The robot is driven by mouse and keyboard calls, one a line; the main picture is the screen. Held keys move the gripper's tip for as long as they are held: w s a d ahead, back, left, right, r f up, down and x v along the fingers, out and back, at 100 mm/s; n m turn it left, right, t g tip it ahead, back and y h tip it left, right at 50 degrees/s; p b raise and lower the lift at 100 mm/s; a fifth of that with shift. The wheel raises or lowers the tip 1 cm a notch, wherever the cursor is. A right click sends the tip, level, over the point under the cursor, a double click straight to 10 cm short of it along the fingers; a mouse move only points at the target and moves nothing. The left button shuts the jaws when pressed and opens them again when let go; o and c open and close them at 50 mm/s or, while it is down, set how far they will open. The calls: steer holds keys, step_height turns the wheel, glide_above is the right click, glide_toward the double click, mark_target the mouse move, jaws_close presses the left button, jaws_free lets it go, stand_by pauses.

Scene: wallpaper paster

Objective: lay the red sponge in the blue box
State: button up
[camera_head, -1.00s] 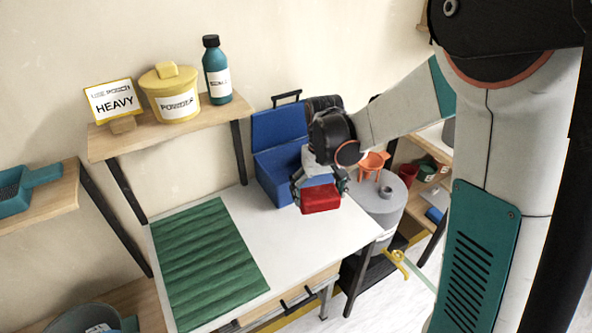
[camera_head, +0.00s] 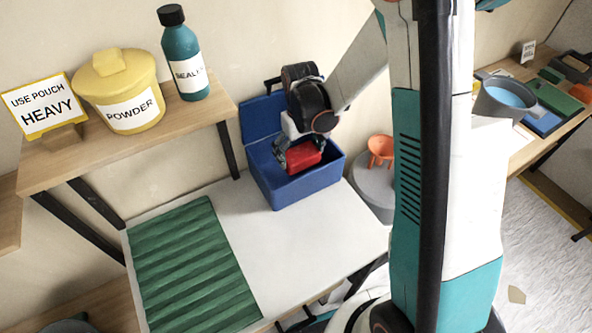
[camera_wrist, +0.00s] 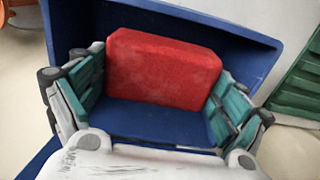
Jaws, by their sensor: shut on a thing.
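The red sponge (camera_head: 303,156) is a small block held by my gripper (camera_head: 298,160), which is shut on it. In the wrist view the red sponge (camera_wrist: 163,68) sits between the two green-padded fingers of my gripper (camera_wrist: 155,85). The blue box (camera_head: 308,191) stands open on the white table, its lid raised at the back left. The sponge is over the box opening, within its walls as seen from the head. In the wrist view the blue box (camera_wrist: 254,52) surrounds the sponge. I cannot tell whether the sponge touches the box floor.
A green ribbed mat (camera_head: 190,265) lies left on the white table (camera_head: 290,255). A shelf above holds a yellow powder tub (camera_head: 122,90), a teal bottle (camera_head: 182,58) and a sign (camera_head: 43,105).

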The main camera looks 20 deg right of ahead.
step_height(320, 180, down, 9)
steer(key=b, duration=0.3)
steer(key=shift+f, duration=0.15)
steer(key=o, duration=0.8)
